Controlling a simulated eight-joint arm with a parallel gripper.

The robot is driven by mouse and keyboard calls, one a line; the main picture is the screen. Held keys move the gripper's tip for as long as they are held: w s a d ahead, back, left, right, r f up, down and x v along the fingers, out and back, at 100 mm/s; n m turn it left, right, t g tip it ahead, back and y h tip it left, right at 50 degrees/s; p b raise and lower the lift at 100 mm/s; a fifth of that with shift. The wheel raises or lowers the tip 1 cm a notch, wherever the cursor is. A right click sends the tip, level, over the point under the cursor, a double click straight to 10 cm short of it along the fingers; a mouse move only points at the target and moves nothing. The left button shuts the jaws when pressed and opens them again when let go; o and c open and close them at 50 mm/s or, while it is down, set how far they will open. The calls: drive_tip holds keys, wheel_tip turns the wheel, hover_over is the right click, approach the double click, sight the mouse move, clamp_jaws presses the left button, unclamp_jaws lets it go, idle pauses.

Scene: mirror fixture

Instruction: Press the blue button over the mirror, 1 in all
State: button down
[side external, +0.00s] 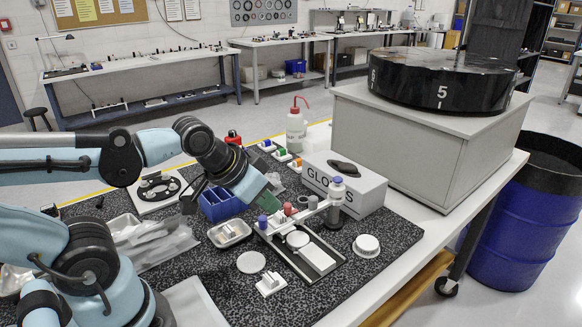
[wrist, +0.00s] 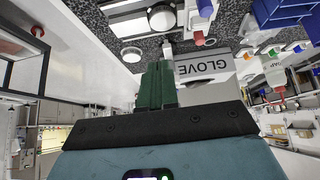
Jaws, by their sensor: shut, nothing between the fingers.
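In the side external view, the blue button (side external: 262,220) stands at the left end of a white bar on a low fixture (side external: 306,276). A red button (side external: 289,209) stands to its right along the bar. A pale round disc (side external: 297,239), perhaps the mirror, lies below the bar; it also seems to show in the wrist view (wrist: 162,18). My gripper (side external: 273,184) is shut and empty, above and behind the blue button and apart from it. Its green fingers are together in the wrist view (wrist: 157,85).
A metal tray (side external: 229,233) and blue bin (side external: 218,206) lie to the left. A white round lid (side external: 366,245) is at right.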

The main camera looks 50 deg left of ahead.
idle(0.3)
wheel_tip(320, 180, up, 10)
drive_tip(key=n+t+h, duration=0.2)
drive_tip(key=n+h, duration=0.1)
drive_tip(key=n, duration=0.2)
hover_over(338, 180)
drive_tip(key=a, duration=0.1)
drive_tip(key=shift+s, duration=0.1)
drive_tip(key=shift+f, duration=0.1)
drive_tip(key=shift+f, duration=4.35)
drive_tip(key=shift+f, duration=0.15)
drive_tip(key=shift+f, duration=0.25)
